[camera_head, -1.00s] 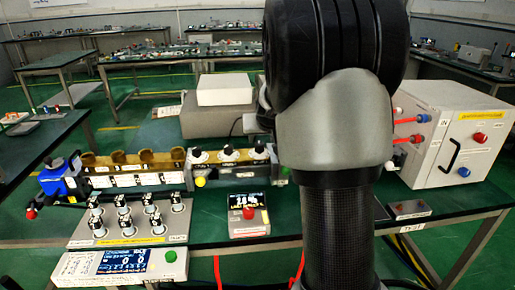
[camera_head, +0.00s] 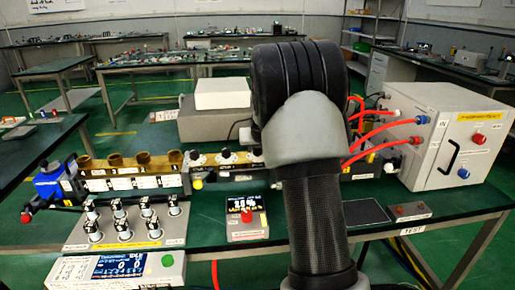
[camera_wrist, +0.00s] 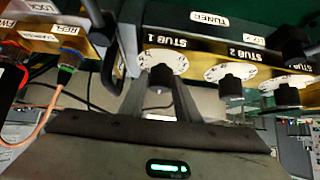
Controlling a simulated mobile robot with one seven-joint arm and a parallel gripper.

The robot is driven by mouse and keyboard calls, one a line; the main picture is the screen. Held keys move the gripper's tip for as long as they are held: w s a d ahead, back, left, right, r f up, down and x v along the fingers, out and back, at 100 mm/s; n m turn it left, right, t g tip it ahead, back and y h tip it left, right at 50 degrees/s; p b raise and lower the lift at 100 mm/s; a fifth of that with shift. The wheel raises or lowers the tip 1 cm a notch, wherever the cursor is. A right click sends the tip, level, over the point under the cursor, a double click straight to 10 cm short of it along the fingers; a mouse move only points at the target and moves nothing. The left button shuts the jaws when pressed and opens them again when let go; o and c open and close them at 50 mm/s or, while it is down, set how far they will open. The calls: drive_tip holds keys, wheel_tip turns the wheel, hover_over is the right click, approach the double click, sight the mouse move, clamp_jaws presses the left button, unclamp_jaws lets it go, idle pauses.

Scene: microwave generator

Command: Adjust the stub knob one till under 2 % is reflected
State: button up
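The stub one knob (camera_wrist: 162,78) is a black knob on a white scale dial, labelled STUB 1, on the brass tuner in the wrist view. The fingers of my gripper (camera_wrist: 161,92) stand on either side of it. They are apart, but I cannot tell whether they press on the knob. The stub two knob (camera_wrist: 231,88) is beside it on the right. In the head view my arm hides the gripper and part of the tuner (camera_head: 222,174). The meter (camera_head: 246,216) has a dark screen with large white digits and yellow text, too blurred to read surely.
A third black knob (camera_wrist: 288,96) is farther right in the wrist view. A copper cable (camera_wrist: 45,110) runs at the left. In the head view, a white cabinet (camera_head: 460,140) with red hoses stands right, and a control panel (camera_head: 122,268) lies front left.

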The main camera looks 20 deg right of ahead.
drive_tip(key=c, duration=0.6)
drive_tip(key=shift+r+p, duration=0.1)
drive_tip(key=shift+p, duration=0.2)
drive_tip(key=shift+r+p, duration=0.1)
drive_tip(key=shift+p, duration=0.3)
